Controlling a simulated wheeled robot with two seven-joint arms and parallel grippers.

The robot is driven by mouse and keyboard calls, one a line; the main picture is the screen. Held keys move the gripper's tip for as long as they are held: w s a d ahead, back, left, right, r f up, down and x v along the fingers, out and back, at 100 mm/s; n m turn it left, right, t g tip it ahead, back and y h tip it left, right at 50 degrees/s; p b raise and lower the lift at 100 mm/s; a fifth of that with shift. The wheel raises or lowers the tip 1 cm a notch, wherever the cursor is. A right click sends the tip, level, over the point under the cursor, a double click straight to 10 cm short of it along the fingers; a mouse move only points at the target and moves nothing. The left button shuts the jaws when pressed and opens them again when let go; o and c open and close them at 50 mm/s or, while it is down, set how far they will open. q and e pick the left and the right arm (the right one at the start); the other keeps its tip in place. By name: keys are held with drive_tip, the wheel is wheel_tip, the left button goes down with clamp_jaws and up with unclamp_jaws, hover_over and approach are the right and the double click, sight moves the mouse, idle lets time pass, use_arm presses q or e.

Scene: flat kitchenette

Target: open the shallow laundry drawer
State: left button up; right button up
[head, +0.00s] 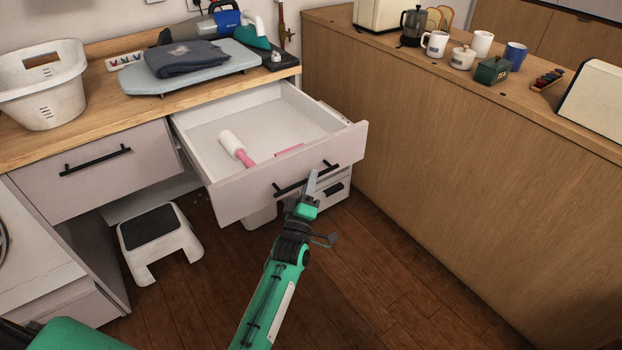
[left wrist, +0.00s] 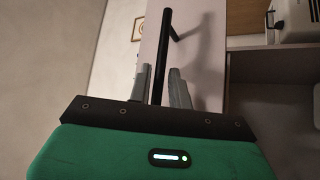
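The shallow laundry drawer (head: 240,196) is pulled well out from under the wooden counter. It has a pale front and a black bar handle (head: 290,188). My left gripper (head: 312,182) is at this handle, in front of the drawer. In the left wrist view the handle (left wrist: 161,50) runs between the two grey fingers (left wrist: 159,88), which stand close on either side of it. The gripper looks shut on the bar, though the contact itself is hard to see. A lint roller (head: 235,147) with a pink grip lies inside the drawer. My right gripper is not in view.
A closed drawer (head: 95,176) is at the left. A step stool (head: 160,243) stands on the floor below. A tall wooden counter (head: 450,160) bounds the right side. A laundry basket (head: 45,95) and an ironing board (head: 190,75) are on the worktop. Wooden floor in front is clear.

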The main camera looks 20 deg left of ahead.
use_arm(q)
drive_tip(key=v, duration=1.2)
drive_tip(key=shift+s+f+b, duration=0.2)
drive_tip(key=shift+s+b, duration=0.15)
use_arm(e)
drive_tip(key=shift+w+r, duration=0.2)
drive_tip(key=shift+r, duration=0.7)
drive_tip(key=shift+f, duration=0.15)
